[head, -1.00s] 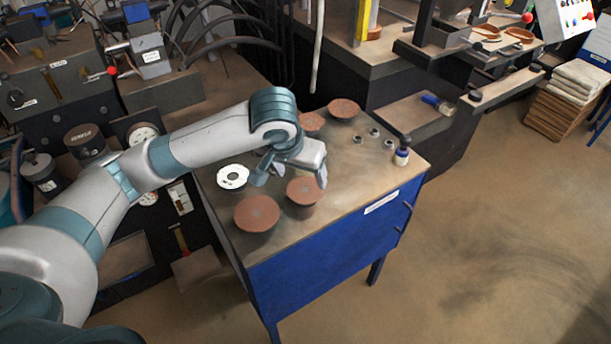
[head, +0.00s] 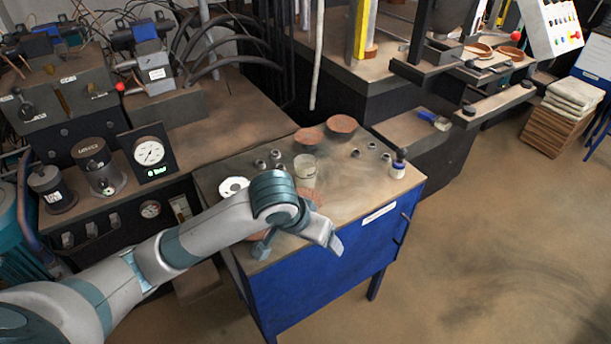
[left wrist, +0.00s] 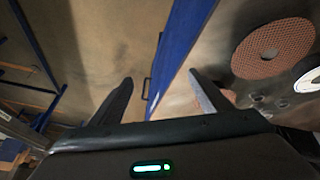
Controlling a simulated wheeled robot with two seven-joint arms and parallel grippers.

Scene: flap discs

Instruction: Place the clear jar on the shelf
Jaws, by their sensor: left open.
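The clear jar (head: 304,172) stands upright on the blue-sided bench (head: 330,272), near its middle, in the head view. My left gripper (head: 299,246) is open and empty, in front of the jar over the bench's front edge, apart from it. In the left wrist view the open fingers (left wrist: 160,78) have nothing between them, with the bench edge and floor beyond. The jar cannot be made out there. A low ledge (head: 400,132) adjoins the bench's right back; I cannot tell if it is the shelf. My right gripper is not in view.
Reddish discs (head: 341,124) lie at the bench's back, with a white ring disc (head: 233,186) at left. Several small nuts (head: 276,160) and a blue-white bottle (head: 398,168) stand around the jar. Dark machinery borders the left and back.

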